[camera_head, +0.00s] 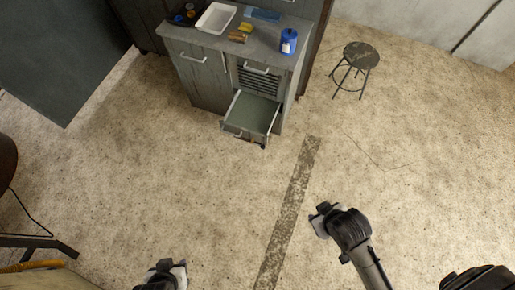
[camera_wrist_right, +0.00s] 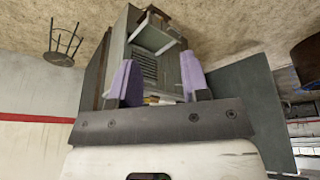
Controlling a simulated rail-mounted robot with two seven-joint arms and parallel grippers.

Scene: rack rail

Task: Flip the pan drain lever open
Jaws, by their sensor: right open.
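A grey cabinet (camera_head: 207,70) stands at the top of the head view with its drawer-like pan (camera_head: 252,112) pulled out. Small parts (camera_head: 262,143) show at the pan's front edge, too small to tell whether one is the drain lever. The pan also shows upside down in the right wrist view (camera_wrist_right: 152,38). My right gripper (camera_head: 320,220) is low in the head view, far from the cabinet. In its wrist view its two purple fingers (camera_wrist_right: 160,82) stand apart with nothing between them. My left gripper (camera_head: 170,268) is at the bottom edge, partly cut off; its jaws are unclear.
On the cabinet top are a white tray (camera_head: 215,18), a blue can (camera_head: 288,41) and small yellow items (camera_head: 245,27). A dark round stool (camera_head: 361,56) stands to the right. The floor between my grippers and the cabinet is clear.

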